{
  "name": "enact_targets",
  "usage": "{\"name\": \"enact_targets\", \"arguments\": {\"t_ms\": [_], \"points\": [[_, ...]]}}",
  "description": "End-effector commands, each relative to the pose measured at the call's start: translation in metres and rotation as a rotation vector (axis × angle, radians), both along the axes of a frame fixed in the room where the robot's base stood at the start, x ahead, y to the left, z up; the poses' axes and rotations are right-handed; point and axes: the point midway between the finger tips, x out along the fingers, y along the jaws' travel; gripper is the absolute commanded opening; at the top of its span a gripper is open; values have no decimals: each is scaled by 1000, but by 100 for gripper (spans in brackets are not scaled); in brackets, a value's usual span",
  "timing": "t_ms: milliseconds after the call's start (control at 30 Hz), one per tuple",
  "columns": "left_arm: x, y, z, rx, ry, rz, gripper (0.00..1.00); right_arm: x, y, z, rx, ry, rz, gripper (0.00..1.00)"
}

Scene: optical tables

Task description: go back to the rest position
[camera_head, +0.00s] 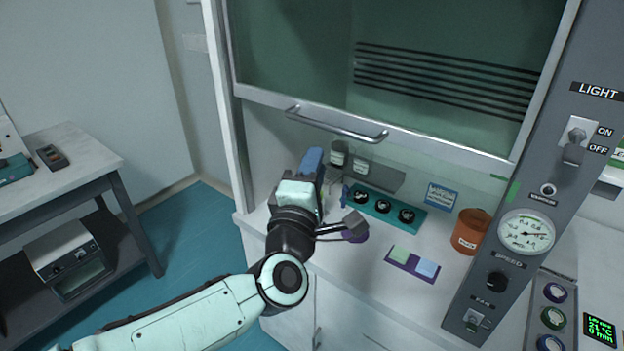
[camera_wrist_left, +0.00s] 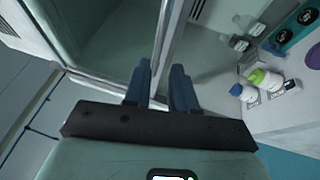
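My left gripper (camera_head: 312,160) is in front of the fume hood, by the left end of the sash handle (camera_head: 335,125) in the head view. Its blue fingers point up toward the hood. In the left wrist view the two fingers (camera_wrist_left: 160,80) stand apart with a gap and nothing held between them. The frame edge of the hood (camera_wrist_left: 163,45) shows behind that gap. My left forearm reaches in from the lower left of the head view. My right gripper is in neither view.
The raised glass sash (camera_head: 300,60) hangs over the worktop. On it stand a teal rack (camera_head: 420,219), an orange jar (camera_head: 470,232) and a purple tray (camera_head: 392,262) with two blocks. A control panel (camera_head: 510,262) stands right. A side table (camera_head: 85,150) is left, with open floor between.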

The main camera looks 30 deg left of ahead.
Motion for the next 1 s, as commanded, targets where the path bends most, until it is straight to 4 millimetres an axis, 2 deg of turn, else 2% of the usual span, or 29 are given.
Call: {"name": "enact_targets", "arguments": {"t_ms": [200,667,767,867,967,1000], "points": [[-14,-4,-3,1,0,1,25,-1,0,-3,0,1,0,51],[-14,-5,-2,0,0,0,25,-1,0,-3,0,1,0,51],[-10,-5,-8,7,16,-2,25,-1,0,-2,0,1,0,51],[6,-6,-35,39,86,-15,25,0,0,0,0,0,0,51],[31,-8,-89,106,220,-44,25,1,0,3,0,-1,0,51],[41,-10,-117,139,287,-63,25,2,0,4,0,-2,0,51]]}}
